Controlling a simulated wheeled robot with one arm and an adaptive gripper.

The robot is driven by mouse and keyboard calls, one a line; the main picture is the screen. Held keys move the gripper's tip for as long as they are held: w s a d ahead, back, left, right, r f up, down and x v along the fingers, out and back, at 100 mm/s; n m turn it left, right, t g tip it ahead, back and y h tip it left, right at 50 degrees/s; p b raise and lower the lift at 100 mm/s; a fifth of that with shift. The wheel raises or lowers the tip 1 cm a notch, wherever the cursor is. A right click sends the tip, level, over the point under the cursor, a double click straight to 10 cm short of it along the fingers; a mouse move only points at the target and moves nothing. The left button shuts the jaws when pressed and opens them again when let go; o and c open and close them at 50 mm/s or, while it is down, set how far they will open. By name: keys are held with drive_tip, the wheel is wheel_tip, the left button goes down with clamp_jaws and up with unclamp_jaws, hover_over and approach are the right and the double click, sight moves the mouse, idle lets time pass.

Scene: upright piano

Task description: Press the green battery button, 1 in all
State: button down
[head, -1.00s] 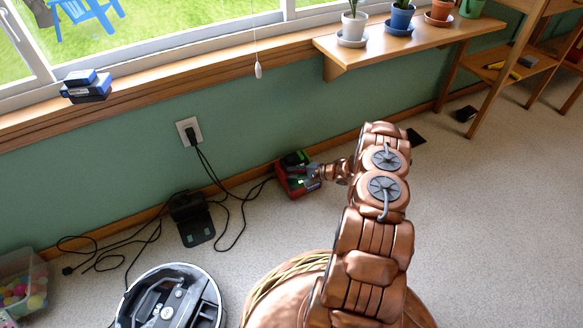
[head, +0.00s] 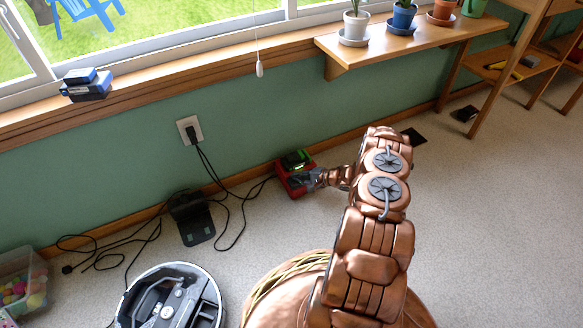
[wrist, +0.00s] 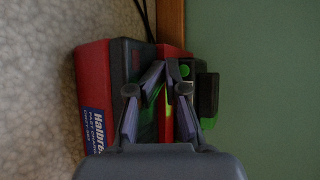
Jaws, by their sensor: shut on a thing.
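A red and dark charger (head: 296,189) with a blue and white label (wrist: 97,125) stands on the carpet against the wall. A black and green battery (head: 297,159) sits at its back; it shows at the right side in the wrist view (wrist: 208,96). A small round green button (wrist: 185,70) shows just right of my fingertips. My gripper (wrist: 165,68) reaches in low from the right in the head view (head: 312,179). Its fingertips are nearly together over the charger, shut on part of it. The fingers hide the exact contact, so I cannot tell whether they touch the button.
Black cables and a dark dock (head: 193,217) lie left of the charger, below a wall outlet (head: 190,130). A robot vacuum (head: 170,298) and a bin of balls (head: 22,280) are at the lower left. A plant shelf (head: 420,40) is above right. Carpet to the right is mostly clear.

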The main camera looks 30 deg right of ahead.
sight(297, 187)
drive_tip(key=shift+s+a+f+g, duration=0.35)
drive_tip(key=shift+a+f, duration=0.2)
drive_tip(key=shift+f, duration=0.25)
drive_tip(key=shift+s+a, duration=0.1)
drive_tip(key=shift+s, duration=0.05)
drive_tip(key=shift+s+a+f+p, duration=0.1)
drive_tip(key=shift+s+f+p, duration=0.1)
drive_tip(key=shift+s, duration=0.35)
drive_tip(key=shift+s+a+f+p, duration=0.1)
drive_tip(key=shift+s+p, duration=0.1)
drive_tip(key=shift+s, duration=0.3)
drive_tip(key=shift+s+r+p, duration=0.1)
drive_tip(key=shift+s+p, duration=0.25)
drive_tip(key=shift+s, duration=1.2)
drive_tip(key=shift+w+d+r, duration=0.3)
drive_tip(key=shift+w+r, duration=0.05)
drive_tip(key=shift+r, duration=0.2)
drive_tip(key=shift+w+r, duration=0.1)
